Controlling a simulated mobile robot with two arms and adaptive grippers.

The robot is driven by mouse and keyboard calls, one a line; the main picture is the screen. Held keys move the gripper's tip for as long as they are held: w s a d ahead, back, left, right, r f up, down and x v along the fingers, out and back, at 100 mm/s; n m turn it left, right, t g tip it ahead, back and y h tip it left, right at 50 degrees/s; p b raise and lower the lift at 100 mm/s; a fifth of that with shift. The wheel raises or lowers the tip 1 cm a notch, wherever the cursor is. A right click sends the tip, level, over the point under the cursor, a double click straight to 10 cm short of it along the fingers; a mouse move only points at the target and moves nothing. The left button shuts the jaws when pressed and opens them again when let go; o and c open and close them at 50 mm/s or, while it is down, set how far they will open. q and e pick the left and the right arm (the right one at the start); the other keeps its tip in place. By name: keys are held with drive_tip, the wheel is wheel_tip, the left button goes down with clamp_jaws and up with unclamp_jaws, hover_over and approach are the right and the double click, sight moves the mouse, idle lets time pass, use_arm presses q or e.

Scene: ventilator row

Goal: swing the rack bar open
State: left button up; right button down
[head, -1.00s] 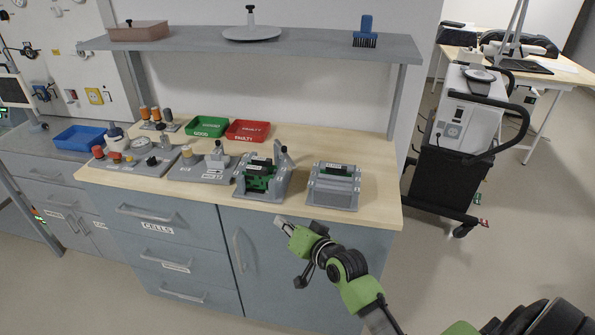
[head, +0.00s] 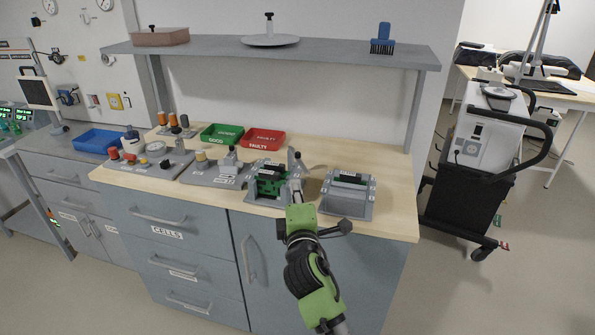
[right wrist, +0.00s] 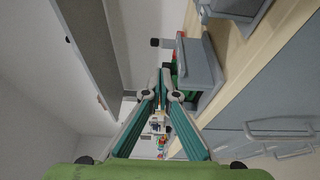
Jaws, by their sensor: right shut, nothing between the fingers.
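A grey rack (head: 261,201) with green boards (head: 268,183) stands on the bench, with an upright grey lever-like part (head: 295,161) at its right side. A second grey rack (head: 347,202) with a dark slotted top stands to its right. I cannot tell for sure which part is the rack bar. My right gripper (head: 296,188) is shut and empty, its tips at the right side of the first rack, near the upright part; contact is unclear. In the right wrist view the fingers (right wrist: 166,78) meet close to a grey rack (right wrist: 200,68). My left gripper is out of view.
Left of the racks are a grey plate fixture (head: 210,175), a knob panel (head: 148,168), a green tray (head: 222,134) and a red tray (head: 264,139). A shelf (head: 330,53) spans above. The bench's right end (head: 395,195) is clear.

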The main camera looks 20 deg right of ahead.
sight(298, 156)
drive_tip(key=x, duration=0.9)
drive_tip(key=shift+w, duration=0.15)
drive_tip(key=shift+d, duration=0.15)
drive_tip(key=d+p, duration=0.2)
drive_tip(key=d, duration=0.5)
drive_tip(key=shift+w, duration=0.3)
drive_tip(key=shift+d, duration=0.2)
idle(0.5)
